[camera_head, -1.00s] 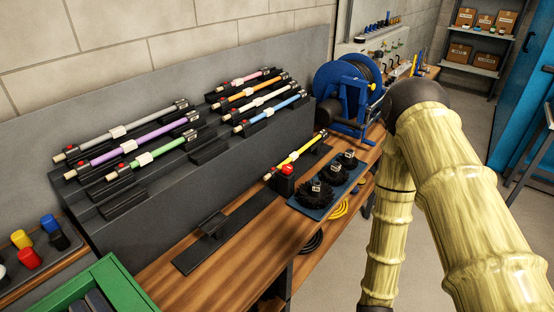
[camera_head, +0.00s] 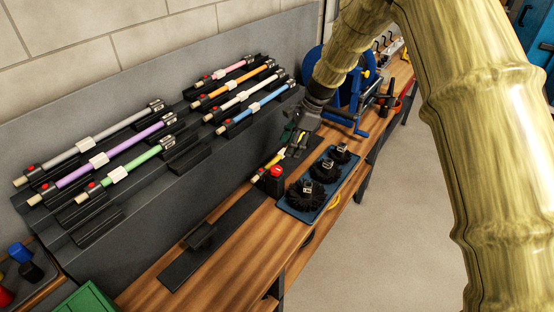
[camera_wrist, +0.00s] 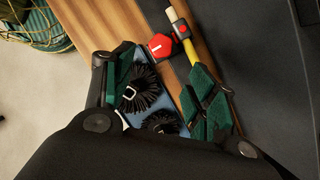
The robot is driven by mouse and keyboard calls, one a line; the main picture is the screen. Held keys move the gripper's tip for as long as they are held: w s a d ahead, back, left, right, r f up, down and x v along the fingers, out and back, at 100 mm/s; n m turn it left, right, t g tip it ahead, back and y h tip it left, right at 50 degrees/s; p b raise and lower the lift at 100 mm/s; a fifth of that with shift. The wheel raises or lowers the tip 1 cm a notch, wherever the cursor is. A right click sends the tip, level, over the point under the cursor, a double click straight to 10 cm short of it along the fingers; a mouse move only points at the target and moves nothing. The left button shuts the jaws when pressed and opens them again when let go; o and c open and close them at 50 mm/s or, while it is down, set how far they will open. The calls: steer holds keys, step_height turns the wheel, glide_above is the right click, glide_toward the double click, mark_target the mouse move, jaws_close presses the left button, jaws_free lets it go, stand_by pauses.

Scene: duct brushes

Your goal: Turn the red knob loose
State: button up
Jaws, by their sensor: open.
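The red knob (camera_head: 277,171) sits on a black block on the wooden bench, beside the pale end of a yellow rod (camera_head: 270,161). In the wrist view the red knob (camera_wrist: 160,46) is faceted with a white mark, at top centre, beyond my fingertips. The yellow rod (camera_wrist: 188,50) runs just right of it and carries a smaller red button. My gripper (camera_head: 295,141) hangs over the yellow rod, behind and right of the knob, apart from it. In the wrist view my gripper (camera_wrist: 165,88) is open, green pads spread, nothing between them held.
A blue tray (camera_head: 294,205) with black round brushes (camera_head: 305,193) lies right of the knob. Several coloured rods, such as a green one (camera_head: 130,172), rest on the stepped dark rack at left. A blue reel (camera_head: 347,98) stands behind my gripper. The front bench is clear around a dark rail (camera_head: 190,262).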

mark_target(276, 168)
steer(key=p+x, duration=0.1)
steer(key=x, duration=0.2)
steer(key=p+x, duration=0.1)
steer(key=x, duration=0.3)
steer(key=p+x, duration=0.2)
steer(key=x, duration=0.1)
steer(key=shift+s+a, duration=0.15)
steer(key=shift+a, duration=0.3)
steer(key=c, duration=1)
